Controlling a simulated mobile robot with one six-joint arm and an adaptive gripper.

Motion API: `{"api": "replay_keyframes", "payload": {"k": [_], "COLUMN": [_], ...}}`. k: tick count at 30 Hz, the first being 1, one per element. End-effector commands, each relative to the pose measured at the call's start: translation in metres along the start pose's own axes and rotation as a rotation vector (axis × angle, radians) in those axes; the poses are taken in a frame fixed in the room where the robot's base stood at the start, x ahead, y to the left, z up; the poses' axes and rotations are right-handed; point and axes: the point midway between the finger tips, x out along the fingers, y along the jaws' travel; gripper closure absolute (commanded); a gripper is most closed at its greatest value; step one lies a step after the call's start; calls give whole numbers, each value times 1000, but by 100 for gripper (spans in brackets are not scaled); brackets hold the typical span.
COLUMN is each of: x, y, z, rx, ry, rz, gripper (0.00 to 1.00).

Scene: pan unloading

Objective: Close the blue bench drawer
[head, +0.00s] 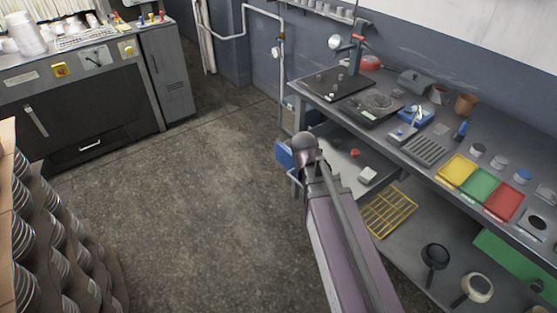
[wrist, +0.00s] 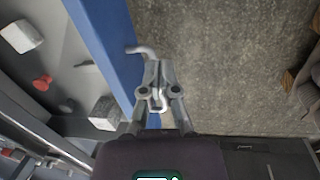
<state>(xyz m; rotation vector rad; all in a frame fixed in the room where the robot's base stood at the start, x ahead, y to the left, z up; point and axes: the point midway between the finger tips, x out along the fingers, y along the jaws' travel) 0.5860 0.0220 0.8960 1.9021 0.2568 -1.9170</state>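The blue bench drawer stands pulled out from under the bench. Its blue front (head: 284,153) shows left of my arm in the head view, and the drawer front (wrist: 112,45) runs down the wrist view. A grey bar handle (wrist: 140,49) curves out from that front. My gripper (wrist: 157,68) is at the handle, its two fingers close together on either side of the bar, which they partly cover. It looks shut on the handle. In the head view my arm hides the gripper and part of the drawer.
Inside the drawer lie a white block (head: 367,175) and a small red object (head: 355,153). A yellow rack (head: 390,211) and pans (head: 434,258) are on the shelf below the bench. Open floor (head: 200,190) lies to the left; stacked goods (head: 55,235) stand at lower left.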

Motion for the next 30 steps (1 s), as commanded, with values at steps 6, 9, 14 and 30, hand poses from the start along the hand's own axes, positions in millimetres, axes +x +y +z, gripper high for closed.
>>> {"api": "replay_keyframes", "payload": {"k": [6,9,14,30], "x": [6,5,1,-25], "y": [-10,-18,-34,-98], "z": [-61,-87,-129,-228], "rx": [-405,-591,-883,-1577], "ry": [-43,-75,-145,-431], "rz": [156,226,338,597], "gripper": [100,100,100,100]}}
